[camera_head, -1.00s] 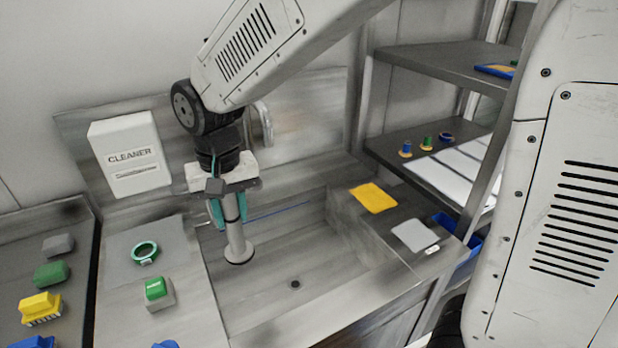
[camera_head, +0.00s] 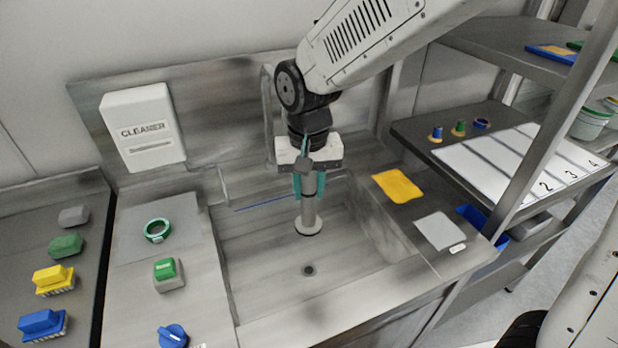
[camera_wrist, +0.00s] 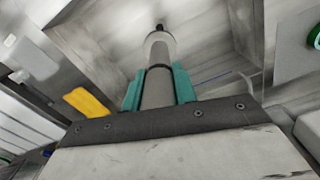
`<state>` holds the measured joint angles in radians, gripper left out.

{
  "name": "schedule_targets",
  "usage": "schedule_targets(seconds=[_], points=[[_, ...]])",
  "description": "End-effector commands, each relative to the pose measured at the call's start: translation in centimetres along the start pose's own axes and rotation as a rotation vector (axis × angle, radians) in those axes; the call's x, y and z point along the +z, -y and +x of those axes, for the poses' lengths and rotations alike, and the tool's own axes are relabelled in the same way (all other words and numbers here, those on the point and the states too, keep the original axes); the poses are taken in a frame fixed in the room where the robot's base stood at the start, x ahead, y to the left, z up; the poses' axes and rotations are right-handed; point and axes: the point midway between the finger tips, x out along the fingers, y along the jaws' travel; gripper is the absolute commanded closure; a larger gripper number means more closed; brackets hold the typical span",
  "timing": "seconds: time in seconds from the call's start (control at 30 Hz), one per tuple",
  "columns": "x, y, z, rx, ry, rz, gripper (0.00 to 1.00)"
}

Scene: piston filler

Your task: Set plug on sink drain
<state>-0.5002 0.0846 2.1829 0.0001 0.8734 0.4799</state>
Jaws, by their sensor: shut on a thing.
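My gripper (camera_head: 308,186) is shut on the grey plug (camera_head: 308,222), a cylinder with a wide round base, held upright base down over the sink basin (camera_head: 255,262). The drain (camera_head: 308,270) is a small dark hole in the basin floor, nearer the front than the plug in the head view. In the wrist view, the teal fingers (camera_wrist: 158,88) clasp the plug's shaft (camera_wrist: 158,90), and its pale round base (camera_wrist: 160,45) shows beyond them. A dark spot just past the base may be the drain. I cannot tell how high the base is above the floor.
A yellow cloth (camera_head: 397,186) and a grey cloth (camera_head: 440,231) lie on the ledge right of the basin. A faucet (camera_head: 268,115) stands behind. A shelf rack (camera_head: 420,135) stands right.

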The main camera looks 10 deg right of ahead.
Motion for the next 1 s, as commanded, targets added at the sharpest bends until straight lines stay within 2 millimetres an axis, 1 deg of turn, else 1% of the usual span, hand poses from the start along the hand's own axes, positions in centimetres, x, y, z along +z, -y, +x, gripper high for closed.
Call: schedule_targets(seconds=[1.0], points=[[0.0,-0.1,6.9,0.001,0.002,0.001,1.0]])
